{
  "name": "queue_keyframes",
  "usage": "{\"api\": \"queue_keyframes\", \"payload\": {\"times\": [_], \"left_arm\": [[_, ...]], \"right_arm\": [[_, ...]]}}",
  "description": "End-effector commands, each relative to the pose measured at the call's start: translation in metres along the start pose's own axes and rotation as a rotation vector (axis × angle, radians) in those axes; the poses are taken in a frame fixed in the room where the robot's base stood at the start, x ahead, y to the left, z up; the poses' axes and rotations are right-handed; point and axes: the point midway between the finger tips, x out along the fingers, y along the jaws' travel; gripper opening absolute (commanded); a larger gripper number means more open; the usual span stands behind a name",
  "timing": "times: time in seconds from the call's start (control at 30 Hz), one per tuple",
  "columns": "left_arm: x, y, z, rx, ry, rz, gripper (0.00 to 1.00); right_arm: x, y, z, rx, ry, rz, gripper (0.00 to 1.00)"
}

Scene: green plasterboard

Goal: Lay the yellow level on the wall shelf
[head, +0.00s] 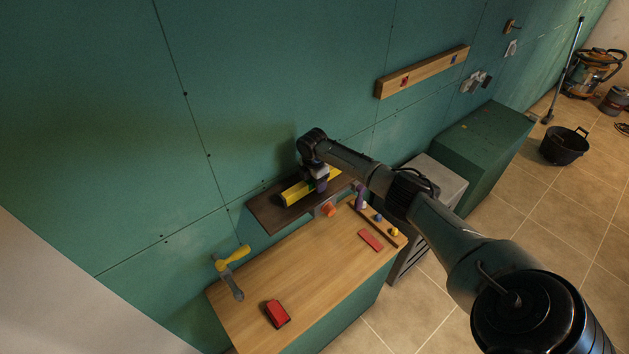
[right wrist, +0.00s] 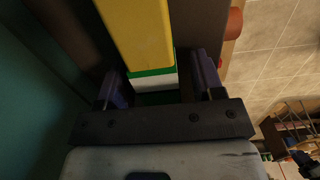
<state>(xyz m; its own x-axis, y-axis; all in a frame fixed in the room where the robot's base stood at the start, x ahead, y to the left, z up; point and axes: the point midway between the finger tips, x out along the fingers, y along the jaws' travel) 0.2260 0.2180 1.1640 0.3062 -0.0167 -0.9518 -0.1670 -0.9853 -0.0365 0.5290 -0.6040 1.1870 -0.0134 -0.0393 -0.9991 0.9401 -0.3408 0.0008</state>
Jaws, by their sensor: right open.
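The yellow level (head: 294,194) lies lengthwise along the dark brown wall shelf (head: 266,214), above the wooden bench top. My right gripper (head: 321,184) is over the level and hides part of it. In the right wrist view the level (right wrist: 138,35) runs between the two open fingers (right wrist: 158,88), with a green and white band near its close end. A gap shows on the right side between level and finger; contact on the left is hard to tell. The dark shelf (right wrist: 199,28) shows beside it. My left gripper is not in view.
The bench top (head: 290,270) below holds a red block (head: 277,313), a flat red piece (head: 370,240) and a small rack with coloured knobs (head: 380,222). A yellow-handled tool (head: 233,256) is at its left end. A wooden rail (head: 422,72) is on the wall above right.

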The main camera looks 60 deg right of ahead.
Motion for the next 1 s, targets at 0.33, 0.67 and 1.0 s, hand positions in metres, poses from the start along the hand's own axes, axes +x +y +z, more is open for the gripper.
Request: {"api": "queue_keyframes", "payload": {"times": [0.33,0.67,1.0], "left_arm": [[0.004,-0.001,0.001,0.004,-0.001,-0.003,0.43],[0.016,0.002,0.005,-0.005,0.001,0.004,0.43],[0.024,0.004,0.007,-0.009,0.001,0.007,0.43]], "right_arm": [[-0.016,0.001,0.001,0.000,0.000,0.003,0.61],[-0.079,0.001,0.000,0.000,0.000,0.004,0.61],[-0.127,0.001,0.000,0.001,0.000,0.002,0.61]]}}
